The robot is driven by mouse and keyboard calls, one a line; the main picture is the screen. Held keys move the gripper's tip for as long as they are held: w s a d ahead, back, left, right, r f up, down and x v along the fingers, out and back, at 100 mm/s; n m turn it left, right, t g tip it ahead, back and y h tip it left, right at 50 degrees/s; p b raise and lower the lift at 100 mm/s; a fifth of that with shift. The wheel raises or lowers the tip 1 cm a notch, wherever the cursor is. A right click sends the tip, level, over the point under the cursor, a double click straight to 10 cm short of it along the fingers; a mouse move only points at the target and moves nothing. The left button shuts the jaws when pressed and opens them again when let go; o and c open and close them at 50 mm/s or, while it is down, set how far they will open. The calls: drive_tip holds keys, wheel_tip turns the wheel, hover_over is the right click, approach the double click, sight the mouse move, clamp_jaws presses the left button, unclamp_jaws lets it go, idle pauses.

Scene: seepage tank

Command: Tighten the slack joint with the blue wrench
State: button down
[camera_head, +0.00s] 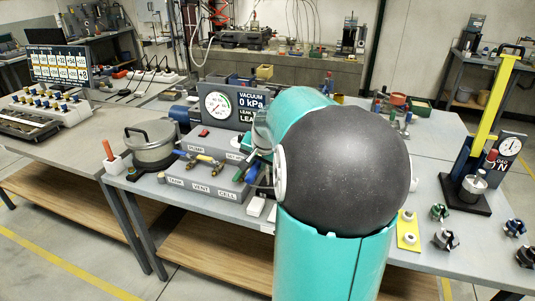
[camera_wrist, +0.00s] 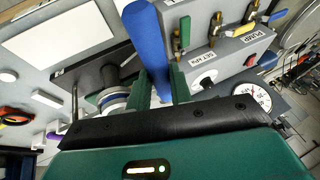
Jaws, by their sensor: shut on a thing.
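The blue wrench (camera_wrist: 146,35) shows in the wrist view as a thick blue handle, running from the top edge down between my fingers. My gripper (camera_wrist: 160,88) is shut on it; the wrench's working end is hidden. A round fitting with white and blue rings (camera_wrist: 113,101) sits just left of my fingers, by a dark plate. I cannot tell whether it is the slack joint or whether the wrench touches it.
A grey valve box (camera_wrist: 229,62) with green and yellow-brass handles is close right of my gripper. A dial gauge (camera_wrist: 251,97) is below it.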

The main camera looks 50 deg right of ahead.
drive_tip(key=shift+r, duration=1.15)
idle(1.7)
drive_tip(key=shift+r, duration=1.9)
